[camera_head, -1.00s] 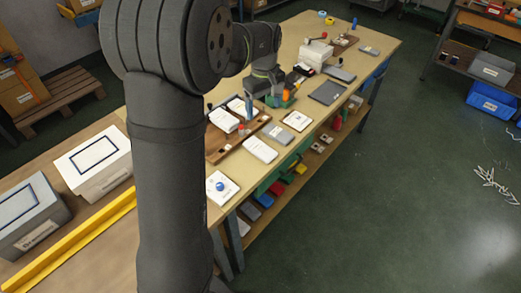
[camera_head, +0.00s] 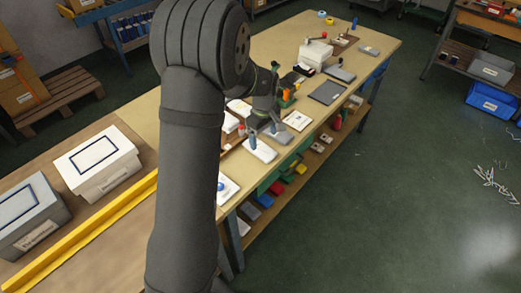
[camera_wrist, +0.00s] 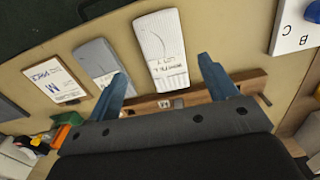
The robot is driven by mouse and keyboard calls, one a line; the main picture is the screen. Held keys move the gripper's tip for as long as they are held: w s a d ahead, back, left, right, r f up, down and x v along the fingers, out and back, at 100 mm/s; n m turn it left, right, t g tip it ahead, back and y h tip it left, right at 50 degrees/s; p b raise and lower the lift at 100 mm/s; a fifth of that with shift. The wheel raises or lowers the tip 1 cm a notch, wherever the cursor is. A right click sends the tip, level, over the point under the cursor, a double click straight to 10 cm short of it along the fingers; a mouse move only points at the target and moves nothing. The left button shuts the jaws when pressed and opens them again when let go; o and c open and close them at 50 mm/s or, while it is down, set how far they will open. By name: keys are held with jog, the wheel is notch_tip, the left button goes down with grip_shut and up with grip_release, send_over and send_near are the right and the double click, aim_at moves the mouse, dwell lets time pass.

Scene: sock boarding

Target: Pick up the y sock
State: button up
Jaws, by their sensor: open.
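A flat white ribbed sock (camera_wrist: 162,48) lies on the bench with dark writing on it, too small to read for sure. It also shows in the head view (camera_head: 262,151). A grey sock (camera_wrist: 97,60) lies beside it, on its left in the wrist view; it is partly covered by a finger. Which one is the y sock I cannot tell for sure. My gripper (camera_wrist: 163,68) is open and empty, with its blue fingers on either side of the white sock's near end. In the head view my gripper (camera_head: 263,136) is over the bench's front edge area.
A framed card marked M (camera_wrist: 52,78) lies left of the grey sock. A white board marked B and C (camera_wrist: 297,24) is at the right. A wooden board (camera_wrist: 245,80) runs behind my fingers. Open floor (camera_head: 400,200) lies beyond the bench edge.

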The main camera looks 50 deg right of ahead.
aim_at(262, 149)
jog(key=f, duration=0.5)
jog(key=shift+w+a+f, duration=0.15)
jog(key=shift+w+a, duration=0.05)
jog(key=shift+a, duration=0.1)
jog(key=c, duration=1.1)
jog(key=shift+o, duration=0.2)
